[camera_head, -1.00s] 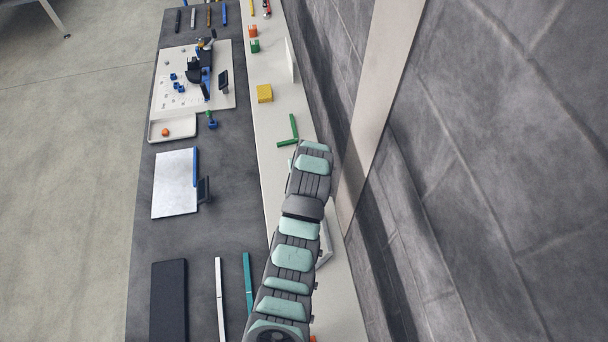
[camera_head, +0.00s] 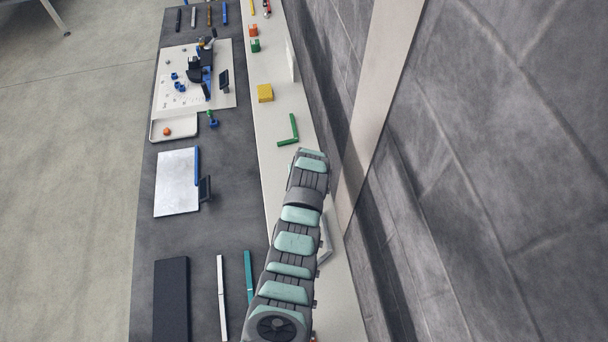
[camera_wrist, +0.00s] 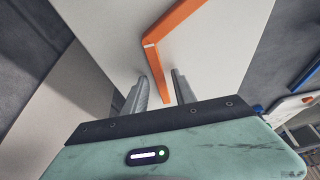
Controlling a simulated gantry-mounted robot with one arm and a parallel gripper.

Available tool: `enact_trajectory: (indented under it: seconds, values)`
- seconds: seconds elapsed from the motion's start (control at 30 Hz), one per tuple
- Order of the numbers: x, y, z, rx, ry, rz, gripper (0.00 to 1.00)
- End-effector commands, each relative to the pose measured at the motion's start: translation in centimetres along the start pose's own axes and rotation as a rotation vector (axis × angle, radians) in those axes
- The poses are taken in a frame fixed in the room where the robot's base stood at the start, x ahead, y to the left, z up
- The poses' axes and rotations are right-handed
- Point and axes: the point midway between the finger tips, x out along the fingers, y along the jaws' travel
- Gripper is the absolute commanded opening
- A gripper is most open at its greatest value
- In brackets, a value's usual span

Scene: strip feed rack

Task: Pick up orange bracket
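The orange bracket (camera_wrist: 157,62) lies on the pale shelf in the wrist view, an L shape with its corner near the top centre. One leg runs down between the two fingers of my gripper (camera_wrist: 160,77); the other runs up to the right. My gripper is open, with a gap visible on each side of that leg. I cannot tell how far the fingertips are above the shelf. In the head view my arm hides the gripper and most of the area around it; a sliver of orange shows at the bottom edge.
A green bracket (camera_head: 291,132) and a yellow block (camera_head: 265,93) stand farther along the narrow pale shelf (camera_head: 276,113). A grey wall (camera_head: 490,160) rises close on the right. The dark bench (camera_head: 225,228) on the left carries flat plates and strips.

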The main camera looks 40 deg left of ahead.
Motion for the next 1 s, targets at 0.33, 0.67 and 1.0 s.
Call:
enact_trajectory:
  seconds: [0.33,0.67,1.0]
  values:
    - [-0.02,0.01,-0.03,0.0,0.001,0.0,0.03]
    - [-0.03,0.01,-0.05,0.0,0.001,0.0,0.0]
    - [-0.05,0.02,-0.07,0.0,0.001,0.0,0.0]
